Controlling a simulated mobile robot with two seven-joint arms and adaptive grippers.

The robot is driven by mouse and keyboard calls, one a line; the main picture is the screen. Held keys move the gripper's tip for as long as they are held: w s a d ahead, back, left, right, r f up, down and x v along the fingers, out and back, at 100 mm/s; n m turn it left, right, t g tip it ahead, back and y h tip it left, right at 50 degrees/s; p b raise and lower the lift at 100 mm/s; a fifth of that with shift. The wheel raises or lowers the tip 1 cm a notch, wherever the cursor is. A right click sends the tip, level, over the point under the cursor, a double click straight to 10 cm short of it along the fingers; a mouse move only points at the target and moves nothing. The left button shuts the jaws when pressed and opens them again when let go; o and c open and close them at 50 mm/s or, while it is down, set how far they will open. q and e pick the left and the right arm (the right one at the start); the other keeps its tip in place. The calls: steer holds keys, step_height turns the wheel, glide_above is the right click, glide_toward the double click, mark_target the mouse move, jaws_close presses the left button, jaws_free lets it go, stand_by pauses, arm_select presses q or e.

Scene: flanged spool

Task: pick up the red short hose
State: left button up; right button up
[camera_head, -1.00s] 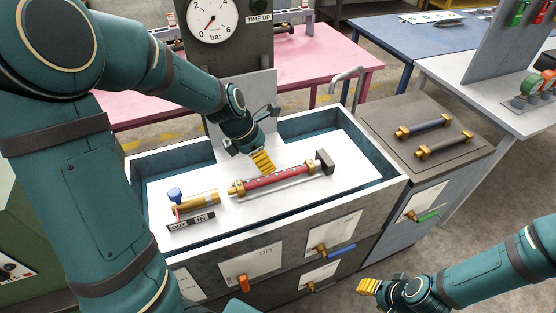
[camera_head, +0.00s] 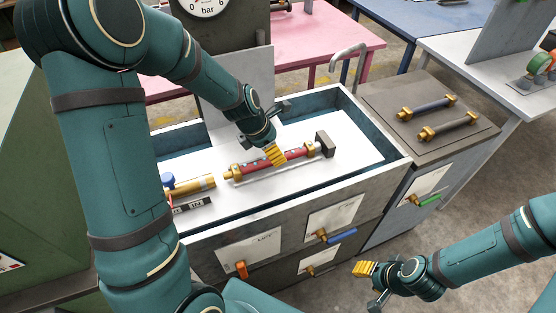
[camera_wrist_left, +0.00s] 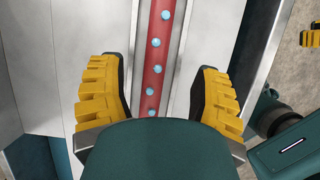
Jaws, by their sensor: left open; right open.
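The red short hose (camera_head: 257,164) lies in the white-floored basin, with brass fittings at its ends and pale blue dots along its side. Its far right end meets a dark block (camera_head: 324,144). My left gripper (camera_head: 276,154) is over the hose's right half and hides part of it. In the left wrist view the hose (camera_wrist_left: 155,62) runs between the two yellow fingers of the open left gripper (camera_wrist_left: 157,95), with a gap on each side. My right gripper (camera_head: 366,269) is open and empty, out in front of the cabinet, far from the hose.
A brass valve piece (camera_head: 190,187) with a blue knob lies left of the hose. The basin's walls (camera_head: 375,126) surround it. A bent tap (camera_head: 347,52) stands behind.

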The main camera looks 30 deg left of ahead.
arm_select(q)
steer(key=x, duration=0.2)
steer(key=b+x, duration=0.1)
steer(key=x, duration=0.2)
steer(key=shift+w+a, duration=0.1)
steer(key=shift+a, duration=0.15)
jaws_close()
